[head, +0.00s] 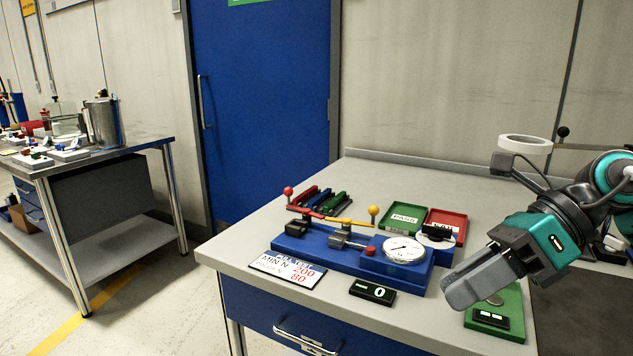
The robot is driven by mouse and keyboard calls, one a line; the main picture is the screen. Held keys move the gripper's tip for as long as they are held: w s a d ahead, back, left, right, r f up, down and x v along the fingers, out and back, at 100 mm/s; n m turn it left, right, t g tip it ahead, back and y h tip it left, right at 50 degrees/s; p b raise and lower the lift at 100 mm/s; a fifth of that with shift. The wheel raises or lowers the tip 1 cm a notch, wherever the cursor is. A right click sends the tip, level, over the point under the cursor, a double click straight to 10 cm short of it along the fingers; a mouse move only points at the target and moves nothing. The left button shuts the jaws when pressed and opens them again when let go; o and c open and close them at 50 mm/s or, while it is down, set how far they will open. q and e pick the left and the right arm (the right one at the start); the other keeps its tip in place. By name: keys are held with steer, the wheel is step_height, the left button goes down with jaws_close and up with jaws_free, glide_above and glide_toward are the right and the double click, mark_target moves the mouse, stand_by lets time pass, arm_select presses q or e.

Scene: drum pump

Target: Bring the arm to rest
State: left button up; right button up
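My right arm comes in from the right edge, and its gripper (462,289) hangs over the right part of the near workbench. The gripper's grey fingers point down and to the left, above a green device. They overlap from this angle, so I cannot tell whether they are open or shut. No held object shows at the fingertips. My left gripper is not in view.
The workbench (237,248) carries a blue test fixture (316,253) with a dial gauge (404,249), a green tray (404,219), a red tray (450,219), a counter display (372,291) and the green device (513,319). Another table (150,142) stands left.

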steer(key=w+a+r+m+t+y+p, duration=0.2)
steer(key=a+m+t+y+p, duration=0.1)
steer(key=a+m+y, duration=0.6)
steer(key=w+d+f+m+t+h+p, duration=0.1)
steer(key=d+f+m+t+h+p, duration=0.15)
steer(key=f+m+t+h, duration=0.9)
steer(key=d+f+m+t+h+p, duration=0.15)
steer(key=d+f+m+t, duration=0.35)
steer(key=m, duration=1.3)
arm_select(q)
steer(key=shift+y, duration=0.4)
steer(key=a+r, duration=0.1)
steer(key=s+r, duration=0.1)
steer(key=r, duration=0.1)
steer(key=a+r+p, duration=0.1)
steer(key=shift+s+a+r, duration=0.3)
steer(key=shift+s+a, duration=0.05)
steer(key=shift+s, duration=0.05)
arm_select(e)
steer(key=s+f+m+g+h, duration=0.4)
steer(key=s+f+g, duration=0.5)
steer(key=f, duration=0.6)
steer(key=s+m, duration=0.2)
steer(key=shift+s+m, duration=0.25)
steer(key=shift+m, duration=0.1)
steer(key=shift+f, duration=0.1)
